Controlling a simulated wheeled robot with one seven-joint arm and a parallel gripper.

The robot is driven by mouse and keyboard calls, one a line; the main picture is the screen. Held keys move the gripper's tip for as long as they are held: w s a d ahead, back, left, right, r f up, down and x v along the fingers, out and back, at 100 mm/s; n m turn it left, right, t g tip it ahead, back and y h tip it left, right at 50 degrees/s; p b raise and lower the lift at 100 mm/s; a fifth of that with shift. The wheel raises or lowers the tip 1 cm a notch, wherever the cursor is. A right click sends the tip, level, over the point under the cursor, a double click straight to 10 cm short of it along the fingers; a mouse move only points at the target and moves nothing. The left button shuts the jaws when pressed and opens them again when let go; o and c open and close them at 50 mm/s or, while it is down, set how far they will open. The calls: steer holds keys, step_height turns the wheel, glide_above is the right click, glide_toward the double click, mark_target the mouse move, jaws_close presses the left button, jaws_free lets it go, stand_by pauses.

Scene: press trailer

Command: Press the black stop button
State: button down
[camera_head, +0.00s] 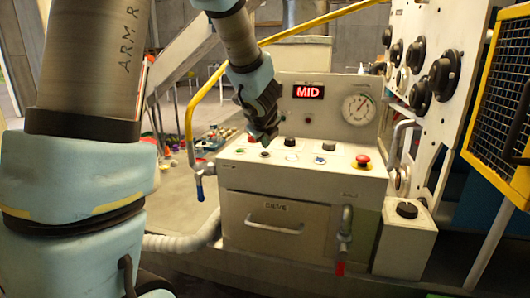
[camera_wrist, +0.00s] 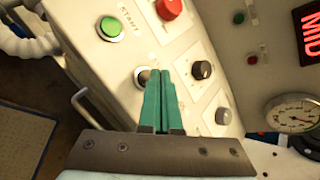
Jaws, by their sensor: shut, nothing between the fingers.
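My gripper (camera_head: 265,137) points down over the left part of the console's sloping top. Its green fingers (camera_wrist: 162,90) are together and empty. In the wrist view, a dark-capped control in a silver ring (camera_wrist: 143,75) lies right beside the fingertips, partly covered by them. I cannot tell whether they touch. A black knob (camera_wrist: 203,69) is just behind; in the head view a black knob (camera_head: 291,142) stands right of my gripper and a black button (camera_head: 329,145) farther right. No stop label is readable, so I cannot tell which control is the stop button.
A green START button (camera_wrist: 110,27) and a red button (camera_wrist: 168,8) lie close by. A red mushroom button (camera_head: 363,160) sits at the console's right. The upright panel behind carries a MID display (camera_head: 308,92) and a dial gauge (camera_head: 358,109). A yellow rail (camera_head: 189,115) stands at left.

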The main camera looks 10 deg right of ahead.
mark_target(266, 157)
step_height(266, 157, up, 5)
steer(key=p, duration=0.4)
stand_by(0.8)
steer(key=shift+a+f+n, duration=0.1)
steer(key=shift+a+n, duration=0.2)
steer(key=shift+a, duration=0.15)
steer(key=s+a+f+n+g+y, duration=0.25)
steer(key=s+a+n, duration=0.25)
steer(key=a+n, duration=0.5)
steer(key=s+a+f+n+g+y, duration=0.15)
steer(key=s+a+f+n, duration=0.35)
steer(key=a+n, duration=0.5)
steer(key=s+a+f+n+g+h, duration=0.1)
steer(key=s+a+n+g, duration=0.1)
steer(key=s+n, duration=0.6)
steer(key=shift+s+f+n+g+h, duration=0.3)
steer(key=shift+n+g, duration=0.1)
steer(key=shift+g, duration=0.2)
